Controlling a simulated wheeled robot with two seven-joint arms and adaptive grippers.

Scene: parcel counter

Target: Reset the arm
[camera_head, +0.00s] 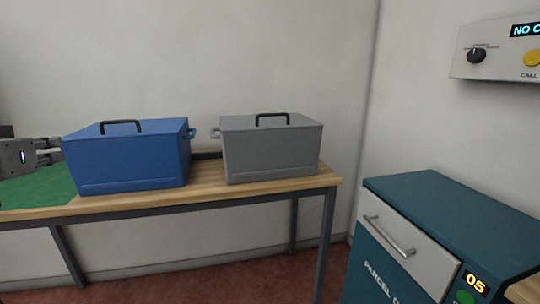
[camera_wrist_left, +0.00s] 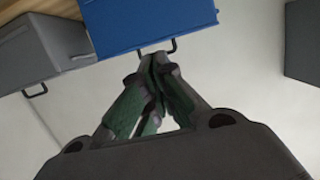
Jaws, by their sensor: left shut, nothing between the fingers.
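My left gripper (camera_head: 58,149) comes in from the left edge in the head view, beside the blue box. Its two fingers meet at the tips in the left wrist view (camera_wrist_left: 157,58), with nothing between them. The blue box (camera_head: 130,165) is closed, with a black handle on its lid. In the left wrist view, the blue box (camera_wrist_left: 150,20) lies just beyond the fingertips; I cannot tell whether they touch it. My right gripper is not in view.
A closed grey box (camera_head: 270,152) stands right of the blue box on the wooden table (camera_head: 205,186). A green mat (camera_head: 38,190) lies at the table's left. A teal parcel cabinet (camera_head: 455,210) with a drawer stands at right, below a wall panel (camera_head: 500,50).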

